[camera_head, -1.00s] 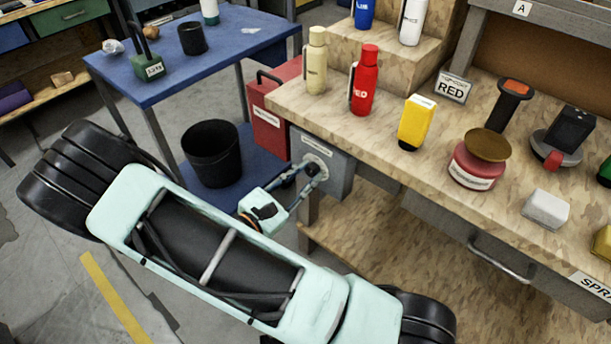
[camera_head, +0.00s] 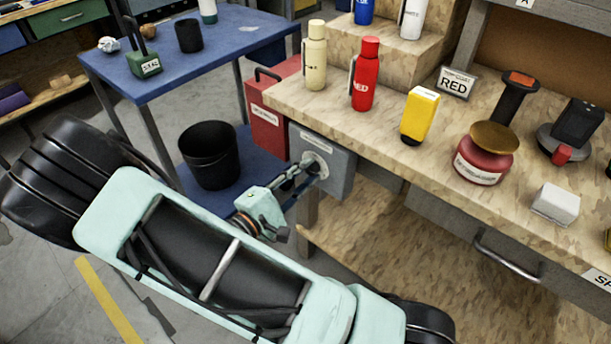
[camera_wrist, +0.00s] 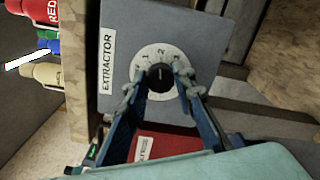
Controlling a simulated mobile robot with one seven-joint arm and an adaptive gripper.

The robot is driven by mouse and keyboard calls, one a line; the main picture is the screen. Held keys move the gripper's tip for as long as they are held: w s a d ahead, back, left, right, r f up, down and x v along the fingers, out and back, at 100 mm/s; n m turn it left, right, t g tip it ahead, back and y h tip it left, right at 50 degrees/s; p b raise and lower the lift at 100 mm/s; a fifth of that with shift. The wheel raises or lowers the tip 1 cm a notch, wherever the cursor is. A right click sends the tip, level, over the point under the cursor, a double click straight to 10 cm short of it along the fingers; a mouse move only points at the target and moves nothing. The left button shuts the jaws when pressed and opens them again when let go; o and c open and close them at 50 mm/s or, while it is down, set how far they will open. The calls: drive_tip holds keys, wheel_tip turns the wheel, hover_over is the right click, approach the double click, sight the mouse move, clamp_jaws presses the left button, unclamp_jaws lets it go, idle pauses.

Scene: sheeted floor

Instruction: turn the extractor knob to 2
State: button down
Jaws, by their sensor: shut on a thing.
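The grey extractor box (camera_head: 337,172) hangs at the workbench's left end, and its labelled face (camera_wrist: 215,42) fills the upper middle of the wrist view. A round white dial plate (camera_wrist: 161,51) on it carries numerals that seem to run 1, 2, 3 along its upper edge. The dark round knob (camera_wrist: 160,77) sits at its centre. My gripper (camera_wrist: 161,84) is shut on the knob, one finger on each side. In the head view my gripper (camera_head: 308,171) reaches the dial and mostly hides the knob. I cannot tell which numeral the knob points to.
A red box (camera_head: 267,115) stands just left of the extractor box. A black bin (camera_head: 211,160) is on the blue cart's (camera_head: 190,75) lower shelf. The workbench (camera_head: 370,130) above holds bottles, including a red one (camera_head: 365,75). Open floor lies at lower left.

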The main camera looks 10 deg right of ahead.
drive_tip(key=shift+m, duration=0.4)
drive_tip(key=c, duration=1.6)
unclamp_jaws()
drive_tip(key=shift+a, duration=0.1)
drive_tip(key=v, duration=1.2)
